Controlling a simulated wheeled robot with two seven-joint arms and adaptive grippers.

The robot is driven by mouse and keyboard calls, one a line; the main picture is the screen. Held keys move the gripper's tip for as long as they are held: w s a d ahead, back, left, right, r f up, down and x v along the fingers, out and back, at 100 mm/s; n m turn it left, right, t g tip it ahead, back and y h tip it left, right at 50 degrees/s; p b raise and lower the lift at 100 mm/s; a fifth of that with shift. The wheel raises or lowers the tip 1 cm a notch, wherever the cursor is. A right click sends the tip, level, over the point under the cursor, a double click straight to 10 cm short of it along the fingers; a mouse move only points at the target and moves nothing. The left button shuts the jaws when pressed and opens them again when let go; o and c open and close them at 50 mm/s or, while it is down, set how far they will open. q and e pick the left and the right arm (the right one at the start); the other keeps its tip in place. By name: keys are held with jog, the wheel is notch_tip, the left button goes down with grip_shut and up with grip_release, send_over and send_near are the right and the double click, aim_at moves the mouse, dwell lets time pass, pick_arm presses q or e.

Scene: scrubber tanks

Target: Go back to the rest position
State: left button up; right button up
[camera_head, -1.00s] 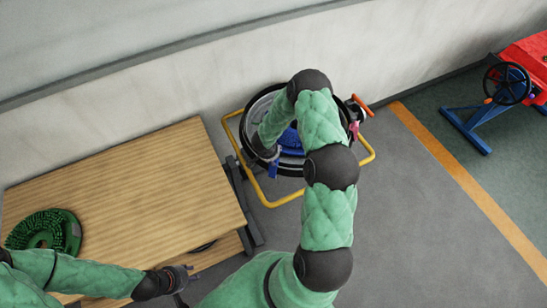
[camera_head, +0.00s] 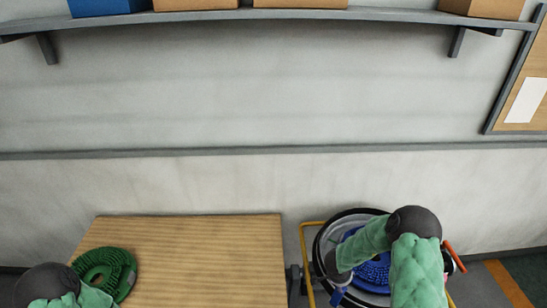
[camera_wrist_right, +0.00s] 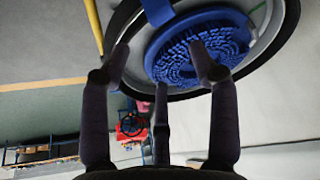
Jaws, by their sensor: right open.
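My right gripper (camera_wrist_right: 160,60) is open, its dark fingers spread with nothing between them. In the right wrist view a round blue brush (camera_wrist_right: 178,62) with bristles shows just beyond the fingertips; I cannot tell whether they touch it. The blue brush (camera_head: 371,271) sits inside a round black-rimmed tank (camera_head: 322,238) in the head view. My right forearm bends down over the tank and hides part of it; its dark wrist (camera_head: 332,266) is at the tank's left side. My left arm (camera_head: 88,297) shows only at the bottom left, and its gripper is out of the picture.
A wooden table (camera_head: 200,265) stands left of the tank, with a green brush (camera_head: 106,272) on it. A yellow tube frame (camera_head: 305,245) runs beside the tank. A shelf (camera_head: 250,16) with boxes hangs on the wall above. An orange floor line (camera_head: 508,285) lies at right.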

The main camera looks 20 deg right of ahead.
jog(key=s+a+f+n+y, duration=0.2)
jog(key=s+a+f+n, duration=0.15)
jog(key=a, duration=0.45)
jog(key=s+a+f+n+y, duration=0.2)
jog(key=s+a+f, duration=0.15)
jog(key=a, duration=0.45)
jog(key=s+a+n+g+y, duration=0.2)
jog(key=s+a+n+y, duration=0.2)
jog(key=s+a, duration=0.9)
notch_tip(320, 180, down, 24)
jog(key=w+a+b, duration=0.2)
jog(key=b, duration=2.5)
jog(key=shift+f+n, duration=0.2)
jog(key=shift+n, duration=0.25)
jog(key=shift+r, duration=0.1)
